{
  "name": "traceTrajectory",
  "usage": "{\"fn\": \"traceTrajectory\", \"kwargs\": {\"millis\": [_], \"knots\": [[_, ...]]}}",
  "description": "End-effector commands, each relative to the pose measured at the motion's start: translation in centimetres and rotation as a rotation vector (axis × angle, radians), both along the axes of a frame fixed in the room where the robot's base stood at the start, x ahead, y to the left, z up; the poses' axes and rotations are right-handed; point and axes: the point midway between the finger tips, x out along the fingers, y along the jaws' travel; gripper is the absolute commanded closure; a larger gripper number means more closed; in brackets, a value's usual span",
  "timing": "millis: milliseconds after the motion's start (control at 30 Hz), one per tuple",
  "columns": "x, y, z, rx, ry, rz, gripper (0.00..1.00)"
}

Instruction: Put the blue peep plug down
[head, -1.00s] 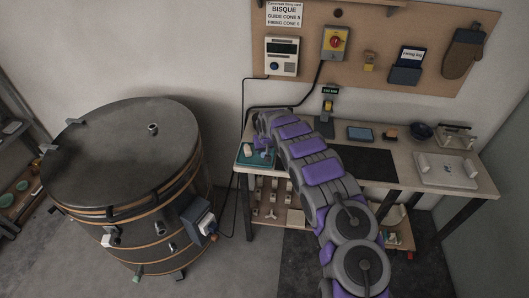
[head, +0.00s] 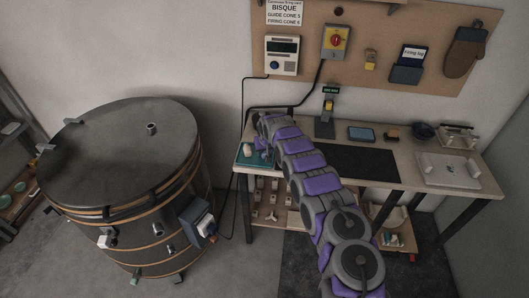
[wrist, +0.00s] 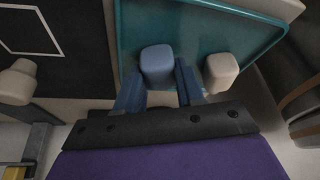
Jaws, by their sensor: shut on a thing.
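The blue peep plug (wrist: 158,66) is between the fingers of my gripper (wrist: 160,88) in the wrist view. My gripper is shut on it, over the near edge of a teal tray (wrist: 205,22). Whether the plug touches the tray, I cannot tell. In the head view, the teal tray (head: 243,161) lies at the left end of the workbench, and my arm hides part of it. A cream plug (wrist: 220,72) is on the tray to the right of the blue one.
A large round kiln (head: 120,155) stands left of the workbench (head: 405,178). A dark mat (head: 358,163) lies on the bench right of my arm. A pale plug-like piece (wrist: 18,80) shows at the left of the wrist view. The bench right of the mat holds several items.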

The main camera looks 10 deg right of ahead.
Motion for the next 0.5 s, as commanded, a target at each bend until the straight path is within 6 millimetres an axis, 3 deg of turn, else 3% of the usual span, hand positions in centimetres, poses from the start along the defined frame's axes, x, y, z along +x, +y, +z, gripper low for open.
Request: {"fn": "traceTrajectory", "kwargs": {"millis": [233,267,500], "knots": [[0.01,0.00,-0.10,0.000,0.001,0.000,0.99],[0.01,-0.03,-0.12,0.000,0.001,-0.001,0.61],[0.02,-0.02,-0.09,0.000,0.000,0.000,0.38]]}}
